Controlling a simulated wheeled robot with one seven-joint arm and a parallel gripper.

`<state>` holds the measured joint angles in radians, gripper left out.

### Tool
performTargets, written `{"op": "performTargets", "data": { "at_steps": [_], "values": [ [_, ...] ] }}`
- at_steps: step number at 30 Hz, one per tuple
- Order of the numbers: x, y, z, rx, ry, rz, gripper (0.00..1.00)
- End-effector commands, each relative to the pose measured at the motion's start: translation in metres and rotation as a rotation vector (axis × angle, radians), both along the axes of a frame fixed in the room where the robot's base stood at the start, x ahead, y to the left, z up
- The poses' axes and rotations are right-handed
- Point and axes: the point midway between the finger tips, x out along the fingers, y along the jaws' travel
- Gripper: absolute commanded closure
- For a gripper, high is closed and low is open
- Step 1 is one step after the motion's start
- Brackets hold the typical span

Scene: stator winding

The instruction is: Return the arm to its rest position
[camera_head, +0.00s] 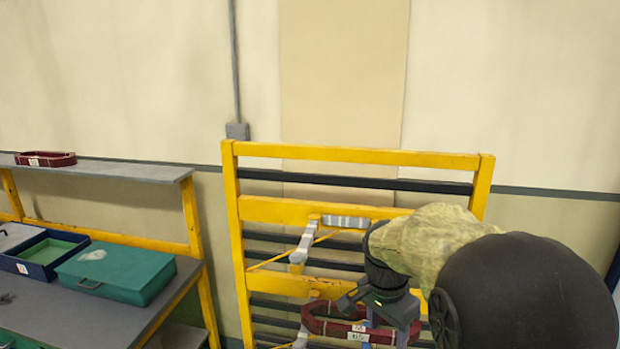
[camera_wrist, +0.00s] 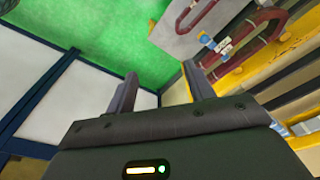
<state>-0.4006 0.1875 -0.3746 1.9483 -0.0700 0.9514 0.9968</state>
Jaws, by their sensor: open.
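My gripper (camera_wrist: 159,68) is open in the wrist view, with nothing between its two dark fingers. In the head view my arm reaches in from the lower right, and its wrist end stands in front of the yellow rack (camera_head: 270,210). A dark red coil (camera_head: 322,325) with white labels is at the rack, low in the head view and partly hidden by my gripper. A red coil (camera_wrist: 262,22) also shows in the wrist view at the upper right, beyond and to the right of the fingertips.
A grey workbench (camera_head: 85,315) stands on the left, with a green case (camera_head: 118,272) and a blue tray (camera_head: 45,252) on it. Another dark red coil (camera_head: 45,159) lies on the shelf (camera_head: 120,171) above. Grey rack arms (camera_head: 303,248) stick out of the rack.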

Motion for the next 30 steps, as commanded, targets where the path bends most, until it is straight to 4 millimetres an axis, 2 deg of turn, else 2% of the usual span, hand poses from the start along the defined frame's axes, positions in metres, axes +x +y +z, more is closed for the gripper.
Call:
{"op": "performTargets", "data": {
  "at_steps": [1,6,12,15,19,30],
  "values": [
    [-0.011,-0.003,-0.013,0.015,0.003,0.08,0.47],
    [-0.046,-0.005,-0.048,0.038,-0.023,0.382,0.47],
    [-0.091,-0.005,-0.082,0.015,-0.067,0.721,0.47],
    [-0.108,-0.005,-0.093,-0.008,-0.083,0.845,0.47],
    [-0.117,-0.004,-0.098,-0.025,-0.091,0.921,0.47],
    [-0.117,-0.004,-0.098,-0.026,-0.092,0.927,0.47]
  ]
}}
